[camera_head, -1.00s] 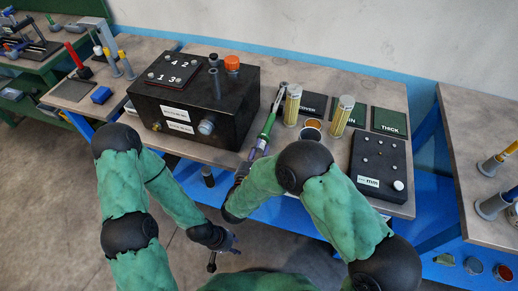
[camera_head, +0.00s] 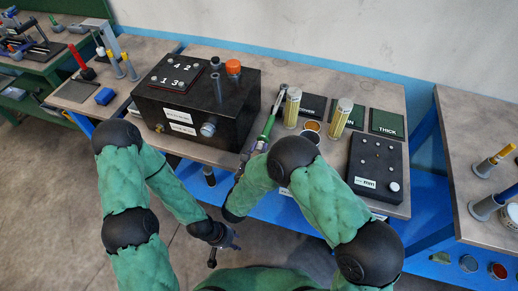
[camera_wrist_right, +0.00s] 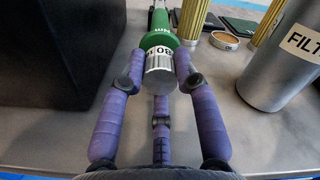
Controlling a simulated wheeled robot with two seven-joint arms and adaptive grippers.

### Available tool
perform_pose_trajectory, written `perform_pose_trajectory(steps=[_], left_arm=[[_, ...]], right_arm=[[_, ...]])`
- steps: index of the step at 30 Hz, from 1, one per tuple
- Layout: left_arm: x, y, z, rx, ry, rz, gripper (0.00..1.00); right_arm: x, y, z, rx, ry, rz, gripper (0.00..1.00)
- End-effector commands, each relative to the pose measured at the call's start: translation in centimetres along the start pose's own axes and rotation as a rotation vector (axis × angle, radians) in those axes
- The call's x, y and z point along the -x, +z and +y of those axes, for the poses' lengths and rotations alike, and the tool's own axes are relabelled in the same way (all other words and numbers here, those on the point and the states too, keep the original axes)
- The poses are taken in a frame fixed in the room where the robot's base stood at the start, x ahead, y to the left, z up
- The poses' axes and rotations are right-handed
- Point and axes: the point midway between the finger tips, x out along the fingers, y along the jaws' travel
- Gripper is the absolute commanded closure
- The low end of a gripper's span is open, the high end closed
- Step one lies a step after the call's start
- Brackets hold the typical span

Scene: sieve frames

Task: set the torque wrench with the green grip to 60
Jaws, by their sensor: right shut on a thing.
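The torque wrench with the green grip (camera_head: 267,126) lies on the middle bench, to the right of the black box. In the right wrist view its green grip (camera_wrist_right: 157,32) points away from me, with a silver end cap (camera_wrist_right: 159,78) nearest. A white label by the cap carries a number that looks like 80, but I cannot read it surely. My right gripper (camera_wrist_right: 158,85) has its purple fingers closed around the silver cap. In the head view my right arm partly hides this gripper. My left gripper (camera_head: 226,246) hangs low in front of the bench, away from the wrench; its opening is unclear.
The black box (camera_head: 187,125) with numbered top and orange knob (camera_head: 233,67) stands left of the wrench. Yellow filter cylinders (camera_head: 292,108), round tins, labelled dark mats (camera_head: 387,122) and a black mm device (camera_head: 375,168) are to the right. A grey FILTER cylinder (camera_wrist_right: 284,68) stands close to my right gripper.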

Motion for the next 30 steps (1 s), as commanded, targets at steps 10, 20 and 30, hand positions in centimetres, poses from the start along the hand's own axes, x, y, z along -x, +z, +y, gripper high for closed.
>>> perform_pose_trajectory(steps=[10, 20, 30], left_arm=[[1.2, 0.1, 0.4, 0.000, 0.000, 0.000, 0.60], [2.2, 0.1, 0.8, 0.000, 0.000, 0.000, 0.60], [2.9, 0.1, 1.0, 0.000, 0.000, 0.000, 0.60]], right_arm=[[-0.1, 0.2, 0.0, 0.327, -0.005, -0.001, 1.00], [-0.1, 0.1, 0.1, 0.640, -0.007, 0.000, 1.00], [0.0, 0.0, 0.2, 0.933, -0.011, 0.000, 1.00]])
